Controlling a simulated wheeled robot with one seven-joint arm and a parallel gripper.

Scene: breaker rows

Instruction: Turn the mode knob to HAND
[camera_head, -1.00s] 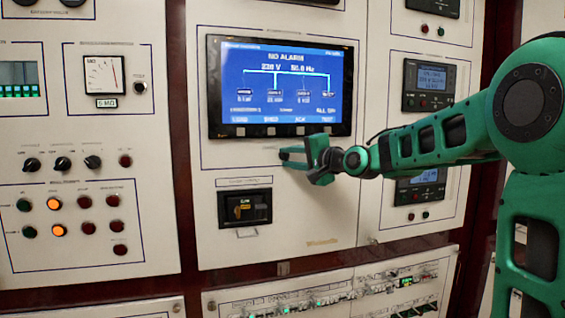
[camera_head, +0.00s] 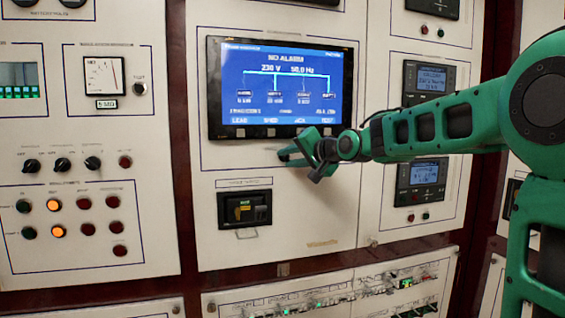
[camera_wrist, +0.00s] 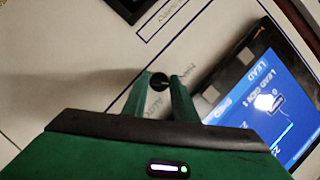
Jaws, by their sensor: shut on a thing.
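The mode knob (camera_wrist: 159,81) is a small black round knob on the pale panel (camera_wrist: 85,60). In the wrist view it sits between the two green fingertips of my gripper (camera_wrist: 160,84), which are shut on it. In the head view my gripper (camera_head: 285,155) is at the panel just below the blue screen (camera_head: 280,85). The knob itself is hidden there.
A dark framed breaker window (camera_head: 245,208) lies below my gripper. Dark meter units (camera_head: 420,185) are on the right panel, behind my arm. Black rotary switches (camera_head: 62,164) and lit orange lamps (camera_head: 55,205) are on the left panel. A breaker row (camera_head: 330,300) runs below.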

